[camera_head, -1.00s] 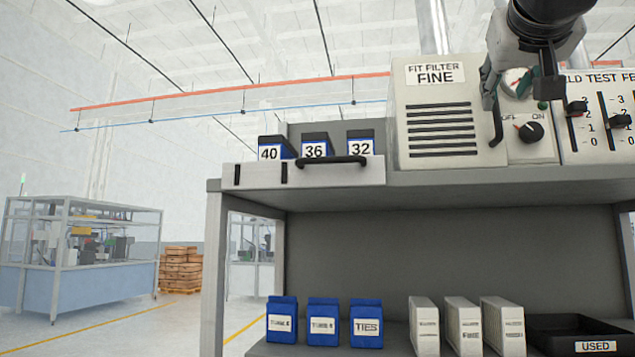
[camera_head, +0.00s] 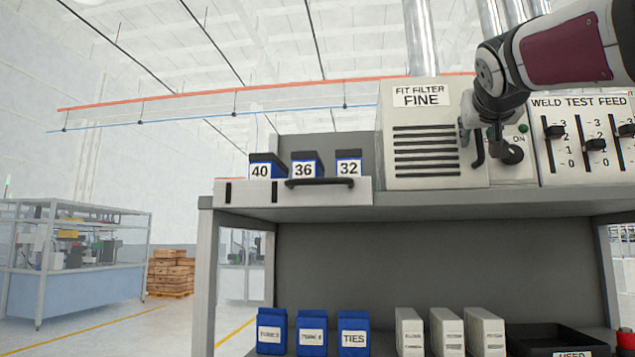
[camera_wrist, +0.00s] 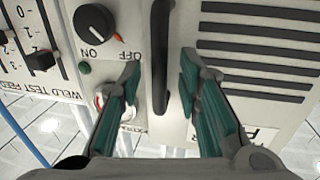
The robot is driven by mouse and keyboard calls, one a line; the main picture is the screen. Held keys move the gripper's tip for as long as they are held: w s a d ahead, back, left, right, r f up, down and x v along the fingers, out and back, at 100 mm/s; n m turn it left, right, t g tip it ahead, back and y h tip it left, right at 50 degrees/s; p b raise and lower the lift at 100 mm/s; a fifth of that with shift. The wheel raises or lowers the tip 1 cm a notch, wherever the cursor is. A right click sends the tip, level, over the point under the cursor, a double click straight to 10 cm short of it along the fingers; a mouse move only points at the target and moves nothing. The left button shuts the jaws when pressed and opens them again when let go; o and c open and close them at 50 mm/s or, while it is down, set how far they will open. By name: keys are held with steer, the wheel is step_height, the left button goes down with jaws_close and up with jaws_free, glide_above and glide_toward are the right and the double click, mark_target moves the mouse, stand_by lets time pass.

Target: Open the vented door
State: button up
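The vented door (camera_head: 425,150) is a beige panel with dark slots, labelled "FIT FILTER FINE", on top of the bench. It looks closed. Its black bar handle (camera_head: 478,152) is at its right edge. My gripper (camera_head: 466,132) is at the handle, partly hidden by my arm. In the wrist view, which is upside down, the handle (camera_wrist: 160,60) lies between the two spread fingertips (camera_wrist: 159,66) with a gap on each side. The vent slots (camera_wrist: 250,50) are beside it. I cannot tell how deep the fingers reach around the bar.
Right of the handle are an ON/OFF knob (camera_wrist: 95,22), a gauge, a green button (camera_wrist: 84,67) and the weld test feed sliders (camera_head: 595,146). A drawer (camera_head: 335,194) with blue boxes is at left. The lower shelf holds boxes, filters and a black tray (camera_head: 560,340).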

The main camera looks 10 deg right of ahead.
steer(key=shift+w+d, duration=0.2)
steer(key=shift+w, duration=0.2)
jaws_close()
steer(key=shift+s+b, duration=0.1)
steer(key=shift+b, duration=0.2)
